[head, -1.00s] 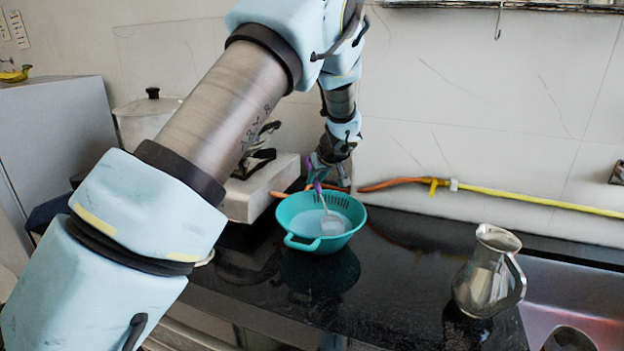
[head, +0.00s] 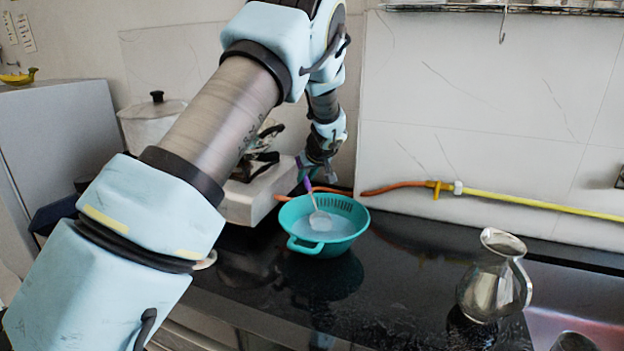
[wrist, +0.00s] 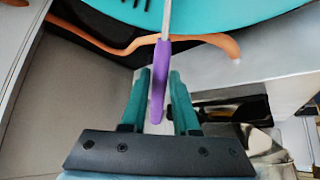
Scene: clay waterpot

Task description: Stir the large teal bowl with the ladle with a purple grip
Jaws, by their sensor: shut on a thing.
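The large teal bowl (head: 322,248) stands on the black counter, with pale contents inside and slots along its back wall. The ladle's head (head: 320,221) is inside the bowl, left of its middle, at the pale contents. Its purple grip (head: 307,183) rises over the bowl's back-left rim. My gripper (head: 316,168) is behind and above the bowl, shut on the purple grip. In the wrist view the purple grip (wrist: 160,80) lies between my teal fingers (wrist: 157,95), and part of the teal bowl (wrist: 230,14) shows at the top. The ladle's head is out of the wrist view.
A metal pitcher (head: 494,280) stands at the right beside the sink (head: 575,325). A white stove (head: 245,203) is left of the bowl, with a lidded pot (head: 150,122) further back. An orange and yellow hose (head: 485,195) runs along the wall. The counter between bowl and pitcher is clear.

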